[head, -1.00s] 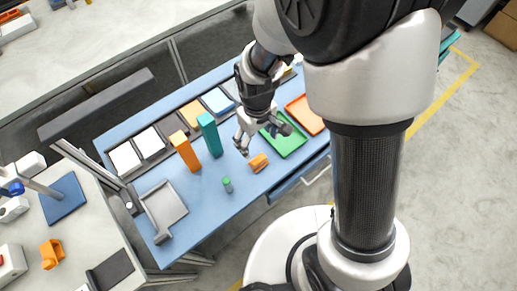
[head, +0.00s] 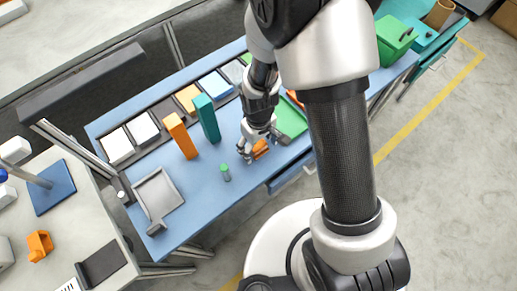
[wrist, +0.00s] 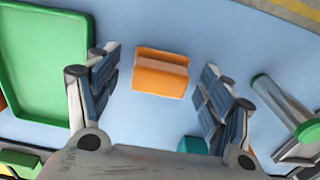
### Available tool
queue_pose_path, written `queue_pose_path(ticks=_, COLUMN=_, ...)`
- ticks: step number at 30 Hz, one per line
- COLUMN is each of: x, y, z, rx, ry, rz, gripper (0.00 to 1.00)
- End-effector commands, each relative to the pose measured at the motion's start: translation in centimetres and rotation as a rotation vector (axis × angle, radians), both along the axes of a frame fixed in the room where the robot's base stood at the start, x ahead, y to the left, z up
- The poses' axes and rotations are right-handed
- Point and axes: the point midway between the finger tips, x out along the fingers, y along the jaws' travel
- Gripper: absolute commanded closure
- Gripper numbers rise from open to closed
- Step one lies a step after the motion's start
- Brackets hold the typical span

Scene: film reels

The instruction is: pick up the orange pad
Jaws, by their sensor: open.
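The orange pad (wrist: 160,72) is a small block lying on the blue table. In the wrist view it sits between and just beyond the fingertips of my gripper (wrist: 157,75), apart from both fingers. My gripper is open and empty. In the head view my gripper (head: 252,153) is over the table, and the orange pad (head: 261,148) is partly hidden by it.
A green tray (wrist: 45,60) lies to one side of the pad. A grey cylinder with a green top (head: 225,173) stands nearby. Upright orange (head: 180,136) and teal (head: 207,118) blocks stand farther left. A grey tray (head: 160,195) lies at the left end.

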Motion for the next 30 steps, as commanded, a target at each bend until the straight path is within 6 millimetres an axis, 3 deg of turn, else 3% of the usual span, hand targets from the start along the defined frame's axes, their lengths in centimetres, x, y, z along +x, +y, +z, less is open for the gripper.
queue_pose_path(ticks=5, x=0.06, y=0.03, z=0.11, rx=0.001, ry=-0.002, rz=0.000, gripper=0.27)
queue_pose_path(ticks=30, x=-0.03, y=-0.01, z=0.01, rx=-0.001, ry=0.001, rz=0.000, gripper=0.81)
